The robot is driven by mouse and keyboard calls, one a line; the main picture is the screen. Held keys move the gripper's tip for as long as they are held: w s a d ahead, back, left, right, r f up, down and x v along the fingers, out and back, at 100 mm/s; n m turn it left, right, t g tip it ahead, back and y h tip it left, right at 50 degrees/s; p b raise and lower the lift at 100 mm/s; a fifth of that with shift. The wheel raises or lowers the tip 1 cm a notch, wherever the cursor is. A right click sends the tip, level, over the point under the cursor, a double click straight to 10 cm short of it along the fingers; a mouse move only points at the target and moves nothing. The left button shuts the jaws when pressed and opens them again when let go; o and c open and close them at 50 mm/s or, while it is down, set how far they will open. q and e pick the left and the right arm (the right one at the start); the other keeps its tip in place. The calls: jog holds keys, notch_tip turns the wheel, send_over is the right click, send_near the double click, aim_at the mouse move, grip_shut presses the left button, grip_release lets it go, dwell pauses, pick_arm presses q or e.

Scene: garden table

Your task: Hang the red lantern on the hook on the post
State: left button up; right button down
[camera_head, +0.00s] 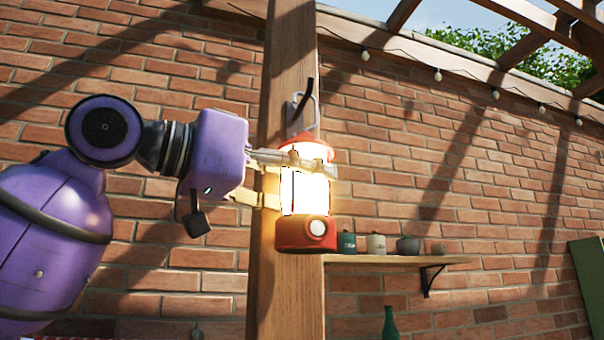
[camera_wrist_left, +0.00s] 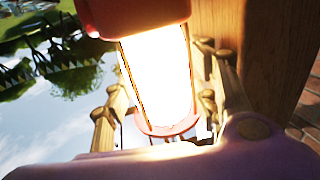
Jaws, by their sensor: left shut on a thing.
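The red lantern (camera_head: 305,238) is lit and upright in front of the wooden post (camera_head: 290,50) in the head view. My left gripper (camera_head: 300,180) is shut on the lantern from the left, with one finger across its upper part and the other running partly behind it. A dark hook (camera_head: 306,94) on a grey plate sticks out from the post just above the lantern. A thin grey wire loop, apparently the handle, rises beside the hook; I cannot tell whether it is over the hook. The wrist view shows the glowing lantern (camera_wrist_left: 160,70) between both fingers. My right gripper is out of view.
A wall shelf (camera_head: 395,260) with several pots and cups stands right of the post, below the lantern. A green bottle (camera_head: 390,322) is lower down. The brick wall is behind, and a string of bulbs hangs along the top beam.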

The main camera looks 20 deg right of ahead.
pick_arm(q)
jog(key=shift+s+r, duration=0.1)
jog(key=o, duration=1.6)
jog(key=shift+a, duration=0.4)
jog(key=v, duration=1.1)
jog(key=shift+s+a, duration=0.15)
jog(key=shift+s, duration=0.1)
